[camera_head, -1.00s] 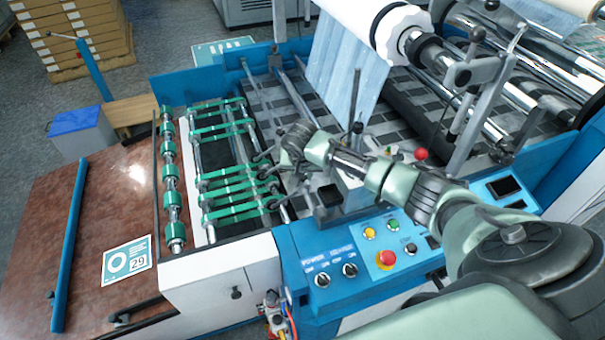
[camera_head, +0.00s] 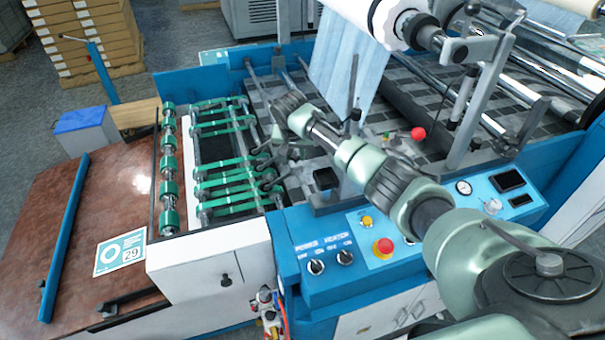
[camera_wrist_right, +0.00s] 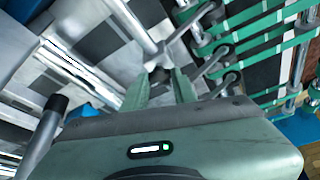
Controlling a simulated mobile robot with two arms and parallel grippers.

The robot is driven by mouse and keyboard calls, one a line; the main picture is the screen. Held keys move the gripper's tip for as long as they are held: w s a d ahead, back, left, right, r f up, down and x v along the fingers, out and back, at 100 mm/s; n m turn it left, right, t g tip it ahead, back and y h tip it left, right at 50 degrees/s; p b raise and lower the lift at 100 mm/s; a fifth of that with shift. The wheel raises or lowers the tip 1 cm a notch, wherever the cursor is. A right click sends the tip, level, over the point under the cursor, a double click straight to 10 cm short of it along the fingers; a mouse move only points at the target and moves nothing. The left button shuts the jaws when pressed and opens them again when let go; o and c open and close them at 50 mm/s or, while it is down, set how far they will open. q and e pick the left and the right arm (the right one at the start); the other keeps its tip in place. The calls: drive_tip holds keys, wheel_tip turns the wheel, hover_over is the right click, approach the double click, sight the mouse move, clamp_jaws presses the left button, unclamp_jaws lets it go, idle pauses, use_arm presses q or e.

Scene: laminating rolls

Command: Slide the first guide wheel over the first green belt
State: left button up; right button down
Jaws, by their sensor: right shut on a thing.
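Several green belts (camera_head: 222,163) run across the open frame at the left of the machine. Guide wheels on short grey arms (camera_head: 268,182) stand at the right ends of the belts. In the right wrist view they show as rings on grey arms (camera_wrist_right: 222,53) beside the green belts (camera_wrist_right: 262,33). My right gripper (camera_head: 280,142) is over the bar that carries these arms. In the wrist view its two green fingers (camera_wrist_right: 161,82) are shut on a small grey part, seemingly the first guide wheel's holder; its wheel is hard to make out. My left gripper is out of view.
A control panel (camera_head: 345,250) with a red button lies below my right arm. A blue-white film (camera_head: 345,60) hangs behind the gripper. A roller with green rings (camera_head: 168,170) stands left of the belts. A brown table (camera_head: 110,210) lies further left.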

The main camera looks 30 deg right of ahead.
drive_tip(key=shift+w+d+f, duration=0.1)
drive_tip(key=shift+d, duration=0.05)
drive_tip(key=shift+w, duration=0.15)
drive_tip(key=c, duration=1.1)
unclamp_jaws()
drive_tip(key=shift+d, duration=0.1)
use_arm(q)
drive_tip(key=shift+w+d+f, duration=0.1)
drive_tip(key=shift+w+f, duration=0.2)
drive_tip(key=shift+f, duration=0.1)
use_arm(e)
drive_tip(key=shift+w, duration=0.1)
drive_tip(key=shift+r, duration=0.2)
use_arm(q)
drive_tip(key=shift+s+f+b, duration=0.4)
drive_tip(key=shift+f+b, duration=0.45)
drive_tip(key=shift+b, duration=0.05)
use_arm(e)
drive_tip(key=v, duration=0.7)
drive_tip(key=shift+r, duration=0.15)
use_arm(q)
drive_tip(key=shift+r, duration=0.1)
use_arm(e)
drive_tip(key=shift+r, duration=0.1)
